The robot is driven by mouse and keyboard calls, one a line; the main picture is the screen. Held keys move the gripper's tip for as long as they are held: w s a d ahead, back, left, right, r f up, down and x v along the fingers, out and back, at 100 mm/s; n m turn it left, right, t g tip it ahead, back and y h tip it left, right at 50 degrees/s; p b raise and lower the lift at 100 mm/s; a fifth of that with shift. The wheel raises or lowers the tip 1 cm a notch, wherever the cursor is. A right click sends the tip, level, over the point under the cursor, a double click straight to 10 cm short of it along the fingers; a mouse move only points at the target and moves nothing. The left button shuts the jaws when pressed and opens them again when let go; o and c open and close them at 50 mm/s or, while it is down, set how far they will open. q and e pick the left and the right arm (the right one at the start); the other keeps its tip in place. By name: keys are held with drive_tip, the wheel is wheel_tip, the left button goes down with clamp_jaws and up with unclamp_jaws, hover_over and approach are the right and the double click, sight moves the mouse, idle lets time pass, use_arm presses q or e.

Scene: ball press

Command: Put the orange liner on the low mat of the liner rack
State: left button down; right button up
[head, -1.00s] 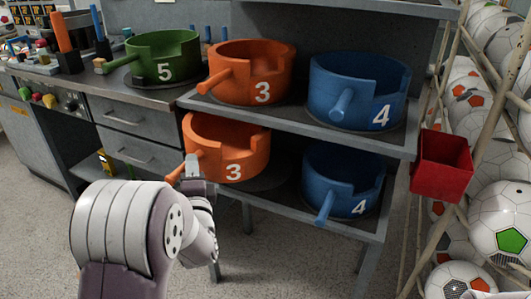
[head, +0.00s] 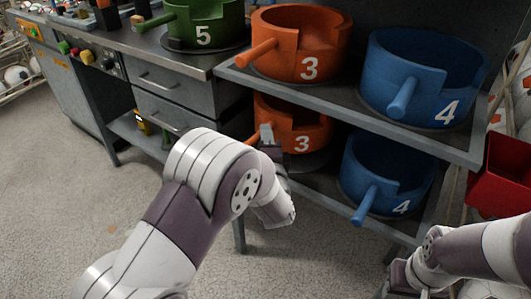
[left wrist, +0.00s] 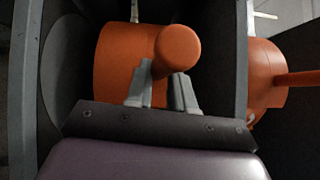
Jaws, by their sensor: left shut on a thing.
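The orange liner (head: 305,138), marked 3, is upright in the low bay of the liner rack, partly under the upper shelf. My left gripper (head: 268,140) is shut on its handle; the left wrist view also shows the handle end (left wrist: 178,52) between the fingers, and the liner body (left wrist: 115,65) behind. The dark low mat (head: 318,163) shows just below the liner; its round edge also shows in the left wrist view (left wrist: 62,62). I cannot tell whether liner and mat touch. My right gripper (head: 395,282) is at the lower edge, partly cut off, its jaws unclear.
Another orange liner (head: 300,45) and a blue liner (head: 420,85) stand on the upper shelf (head: 345,115). A second blue liner (head: 385,178) sits low at right, its handle jutting out. A green liner (head: 205,20) stands on the bench. A red bin (head: 500,175) is at right.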

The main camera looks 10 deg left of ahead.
use_arm(q)
wheel_tip(320, 180, down, 6)
drive_tip(key=b, duration=0.2)
drive_tip(key=shift+f, duration=0.15)
drive_tip(key=c, duration=1)
unclamp_jaws()
drive_tip(key=shift+f, duration=0.1)
drive_tip(key=shift+o, duration=0.2)
